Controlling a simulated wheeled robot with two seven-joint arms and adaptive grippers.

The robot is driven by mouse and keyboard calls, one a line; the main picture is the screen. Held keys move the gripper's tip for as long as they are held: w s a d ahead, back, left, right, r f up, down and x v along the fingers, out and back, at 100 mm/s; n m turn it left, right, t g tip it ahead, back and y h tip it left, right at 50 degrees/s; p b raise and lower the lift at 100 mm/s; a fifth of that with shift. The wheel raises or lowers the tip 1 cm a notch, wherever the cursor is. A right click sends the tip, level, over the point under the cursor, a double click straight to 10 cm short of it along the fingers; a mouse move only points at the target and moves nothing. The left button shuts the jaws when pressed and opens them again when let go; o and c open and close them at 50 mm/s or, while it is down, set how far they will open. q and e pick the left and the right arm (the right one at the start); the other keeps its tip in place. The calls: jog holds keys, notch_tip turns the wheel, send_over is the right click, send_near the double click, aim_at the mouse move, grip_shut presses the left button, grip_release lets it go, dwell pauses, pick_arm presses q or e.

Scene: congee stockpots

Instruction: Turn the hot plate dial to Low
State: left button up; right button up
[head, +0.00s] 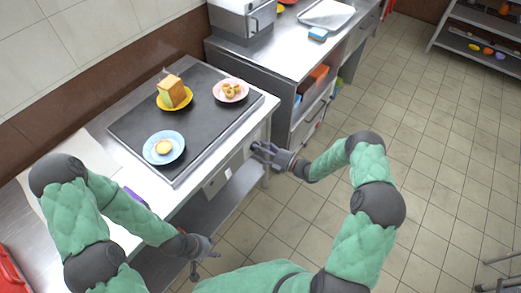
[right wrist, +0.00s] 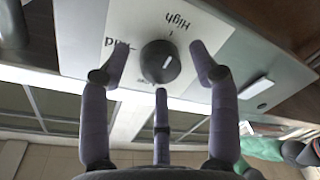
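The black hot plate (head: 190,125) lies on the counter, its front panel facing the floor area. In the right wrist view the round black dial (right wrist: 160,62) sits on a white label plate (right wrist: 85,35). My right gripper (head: 262,152) is at the front panel. Its purple fingers (right wrist: 160,75) are spread open around the dial, with no clear contact. My left gripper (head: 203,258) is open and empty, low before the counter.
A yellow plate with a cake block (head: 172,92), a pink plate (head: 231,91) and a blue plate (head: 164,148) stand on the hot plate. A steel counter with a metal box (head: 242,18) stands behind. The tiled floor at right is clear.

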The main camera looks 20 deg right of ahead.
jog(key=c, duration=0.9)
jog(key=shift+n, duration=0.3)
jog(key=shift+s+a+n+t+h+p, duration=0.1)
jog(key=shift+n+t+h+p, duration=0.45)
jog(key=shift+n, duration=4.9)
jog(key=shift+s+a+n+t+h+p, duration=0.1)
jog(key=shift+n+t+h+p, duration=0.4)
jog(key=shift+n, duration=4.9)
jog(key=shift+s+a+n+t+h+p, duration=0.1)
jog(key=shift+n+t+h+p, duration=0.45)
jog(key=shift+n, duration=4.9)
jog(key=shift+g+b, duration=0.3)
